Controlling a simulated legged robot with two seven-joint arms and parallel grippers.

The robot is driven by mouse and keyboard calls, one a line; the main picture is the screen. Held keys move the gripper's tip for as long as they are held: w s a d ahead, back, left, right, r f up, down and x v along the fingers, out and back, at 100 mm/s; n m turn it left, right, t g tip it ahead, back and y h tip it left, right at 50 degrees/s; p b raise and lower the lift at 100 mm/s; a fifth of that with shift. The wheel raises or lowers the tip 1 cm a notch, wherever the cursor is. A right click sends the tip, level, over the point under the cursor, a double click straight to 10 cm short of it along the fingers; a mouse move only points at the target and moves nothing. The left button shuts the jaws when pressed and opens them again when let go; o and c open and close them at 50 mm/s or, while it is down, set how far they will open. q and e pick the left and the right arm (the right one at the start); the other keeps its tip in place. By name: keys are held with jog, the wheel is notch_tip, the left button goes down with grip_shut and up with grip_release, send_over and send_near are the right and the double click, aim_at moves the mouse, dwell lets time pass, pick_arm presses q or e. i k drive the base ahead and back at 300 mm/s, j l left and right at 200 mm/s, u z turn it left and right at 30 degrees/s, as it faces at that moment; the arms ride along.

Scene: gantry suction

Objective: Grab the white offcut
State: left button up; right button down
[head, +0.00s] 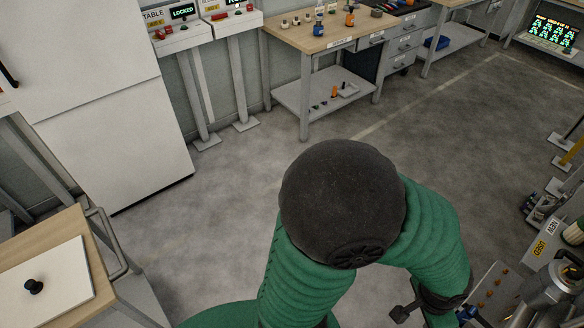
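A flat white piece (62,272) with a black knob (33,286) on it lies on a wooden-topped table at the lower left. It may be the white offcut, but I cannot be sure. A green-sleeved arm with a large black joint fills the lower middle and bends down to the right. Its far end is cut off at the bottom edge, and I see no gripper fingers. Neither gripper shows clearly, and nothing is seen touching the white piece.
A tall white cabinet (115,120) stands at the left. A workbench (300,38) with small bottles and a lower shelf is at the back. Machinery (548,285) crowds the lower right. Open grey floor (215,215) lies between the wooden-topped table (85,240) and the bench.

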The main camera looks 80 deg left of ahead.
aim_at(45, 287)
jog(key=u, duration=4.9)
